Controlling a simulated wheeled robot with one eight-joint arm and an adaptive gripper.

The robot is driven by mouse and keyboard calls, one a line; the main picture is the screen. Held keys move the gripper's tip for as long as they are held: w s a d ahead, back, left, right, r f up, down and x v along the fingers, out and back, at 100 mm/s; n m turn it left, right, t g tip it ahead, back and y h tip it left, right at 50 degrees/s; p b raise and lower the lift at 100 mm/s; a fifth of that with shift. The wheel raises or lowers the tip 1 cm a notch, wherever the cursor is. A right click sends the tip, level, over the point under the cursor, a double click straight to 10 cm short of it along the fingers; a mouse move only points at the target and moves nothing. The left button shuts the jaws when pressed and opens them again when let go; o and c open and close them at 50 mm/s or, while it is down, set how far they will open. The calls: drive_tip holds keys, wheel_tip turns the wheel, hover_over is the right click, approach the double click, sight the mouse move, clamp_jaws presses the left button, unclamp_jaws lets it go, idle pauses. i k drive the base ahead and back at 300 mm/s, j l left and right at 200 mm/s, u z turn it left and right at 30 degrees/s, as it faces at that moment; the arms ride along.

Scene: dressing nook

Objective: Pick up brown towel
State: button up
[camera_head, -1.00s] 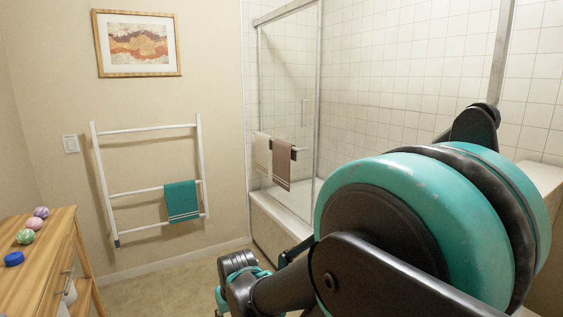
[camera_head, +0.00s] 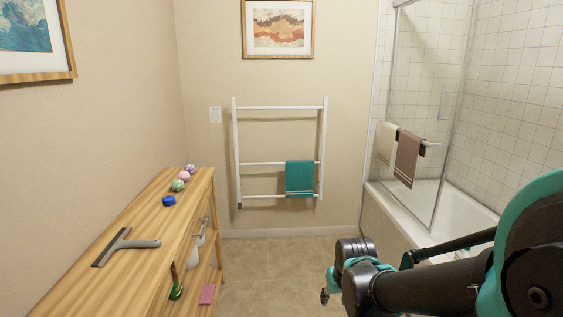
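The brown towel (camera_head: 408,158) hangs over a bar on the glass shower door at the right. It is folded over the bar beside a cream towel (camera_head: 386,143). My arm reaches in from the lower right. My gripper (camera_head: 326,297) is at the lower middle, low in front of the tub and well apart from the towel. Its fingers are small and mostly hidden behind the wrist, so I cannot see whether they are open or shut.
A white ladder rack (camera_head: 237,150) with a teal towel (camera_head: 299,178) leans on the back wall. A wooden shelf table (camera_head: 135,225) on the left holds a squeegee (camera_head: 125,245), a blue round item (camera_head: 169,201) and several colored balls. The bathtub (camera_head: 380,222) is at right. Floor between is clear.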

sight(410, 145)
drive_tip(key=i+z, duration=0.1)
drive_tip(key=z, duration=0.3)
drive_tip(key=i+z, duration=0.15)
drive_tip(key=z, duration=0.25)
drive_tip(key=i+z, duration=0.1)
drive_tip(key=z, duration=0.3)
drive_tip(key=i+j+z, duration=0.1)
drive_tip(key=z, duration=0.3)
drive_tip(key=i+j+z, duration=0.1)
drive_tip(key=z, duration=0.35)
